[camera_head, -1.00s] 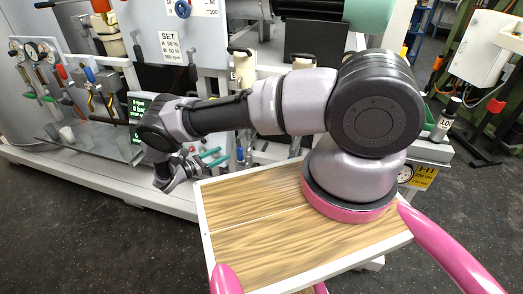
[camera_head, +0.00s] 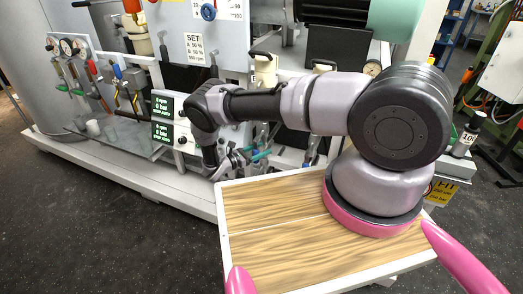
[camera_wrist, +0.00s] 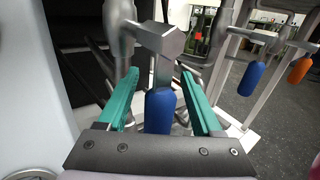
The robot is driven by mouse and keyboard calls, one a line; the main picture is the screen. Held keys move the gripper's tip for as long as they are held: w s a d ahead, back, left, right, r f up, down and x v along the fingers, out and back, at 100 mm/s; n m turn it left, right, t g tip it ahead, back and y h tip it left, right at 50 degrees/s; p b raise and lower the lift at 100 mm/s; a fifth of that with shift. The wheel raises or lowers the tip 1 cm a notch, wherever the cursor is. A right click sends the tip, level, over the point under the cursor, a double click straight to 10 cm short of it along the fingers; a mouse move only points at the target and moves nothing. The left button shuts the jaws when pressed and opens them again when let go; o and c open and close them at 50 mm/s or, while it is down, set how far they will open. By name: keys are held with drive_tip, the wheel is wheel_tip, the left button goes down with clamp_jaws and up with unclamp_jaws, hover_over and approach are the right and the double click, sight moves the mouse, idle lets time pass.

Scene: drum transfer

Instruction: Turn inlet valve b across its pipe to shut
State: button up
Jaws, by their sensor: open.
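In the wrist view a blue-sleeved lever (camera_wrist: 159,110) hangs from a grey metal valve body (camera_wrist: 160,38). My gripper (camera_wrist: 158,74) is open, with one teal finger on each side of this lever. I cannot tell whether either finger touches it. No label shows whether this is inlet valve b. In the head view my gripper (camera_head: 262,155) is low in front of the machine, right of the green displays. The lever between its fingers cannot be made out there.
Another blue lever (camera_wrist: 251,78) and an orange one (camera_wrist: 299,70) hang to the right in the wrist view. A wood-topped surface (camera_head: 290,255) lies below my arm. Displays (camera_head: 174,132) and gauges with coloured handles (camera_head: 75,50) are on the left. Dark floor is open at lower left.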

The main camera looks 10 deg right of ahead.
clamp_jaws()
idle(1.5)
